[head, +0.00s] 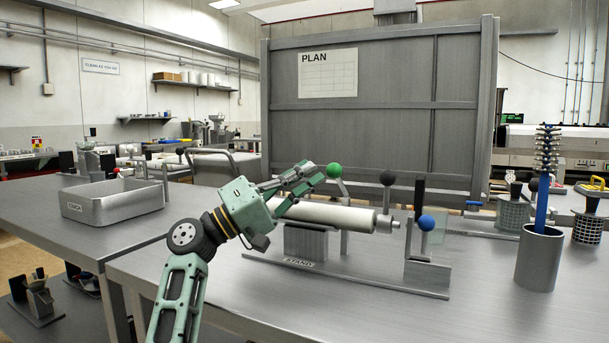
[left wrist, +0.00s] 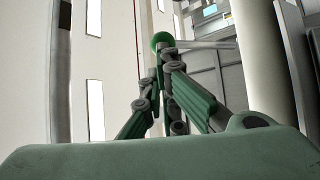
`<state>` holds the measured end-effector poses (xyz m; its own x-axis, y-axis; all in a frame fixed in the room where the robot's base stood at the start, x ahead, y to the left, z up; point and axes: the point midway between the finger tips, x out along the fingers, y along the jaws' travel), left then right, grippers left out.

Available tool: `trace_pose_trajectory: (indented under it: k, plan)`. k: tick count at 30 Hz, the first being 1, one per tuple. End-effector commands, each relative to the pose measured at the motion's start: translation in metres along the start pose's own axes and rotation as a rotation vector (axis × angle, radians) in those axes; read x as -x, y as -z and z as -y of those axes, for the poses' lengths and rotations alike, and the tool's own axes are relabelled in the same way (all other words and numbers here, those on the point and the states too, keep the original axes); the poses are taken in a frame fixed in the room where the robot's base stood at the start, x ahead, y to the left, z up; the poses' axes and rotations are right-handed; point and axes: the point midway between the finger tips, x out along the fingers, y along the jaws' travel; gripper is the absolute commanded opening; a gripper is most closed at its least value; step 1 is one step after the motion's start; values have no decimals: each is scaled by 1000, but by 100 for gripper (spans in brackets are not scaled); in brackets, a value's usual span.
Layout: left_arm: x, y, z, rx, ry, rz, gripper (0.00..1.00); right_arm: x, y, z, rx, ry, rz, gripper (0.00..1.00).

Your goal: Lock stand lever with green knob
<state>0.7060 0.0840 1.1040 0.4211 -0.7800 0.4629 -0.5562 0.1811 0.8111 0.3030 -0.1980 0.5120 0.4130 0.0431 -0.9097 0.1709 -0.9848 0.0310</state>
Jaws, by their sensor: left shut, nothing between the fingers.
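The green knob (head: 334,170) tops a lever (head: 342,187) on the stand (head: 305,243), behind the white roller (head: 330,215). My left gripper (head: 317,172) comes in from the left above the roller, its fingers shut with nothing between them. Its fingertips are close to the left side of the green knob; I cannot tell whether they touch. In the left wrist view, the green knob (left wrist: 161,39) shows just beyond the fingertips (left wrist: 167,58), with the grey lever rod (left wrist: 208,44) running right from it. The lever's lower part is hidden by the roller. My right gripper is not in view.
A black knob (head: 388,177) and a blue knob (head: 426,223) stand right of the green one. A grey cup (head: 539,260) with a blue-handled brush is at right. A metal tray (head: 112,203) sits on the left table. The front right tabletop is clear.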

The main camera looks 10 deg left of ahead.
Motion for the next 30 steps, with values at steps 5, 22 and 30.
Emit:
trace_pose_trajectory:
  k: [5, 22, 30]
  plan:
    - [0, 0, 0, 0, 0, -1, 0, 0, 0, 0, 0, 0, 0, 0]
    - [0, 0, 0, 0, 0, -1, 0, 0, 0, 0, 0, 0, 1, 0]
    - [7, 1, 1, 0, 1, -3, 0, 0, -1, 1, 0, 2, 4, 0]
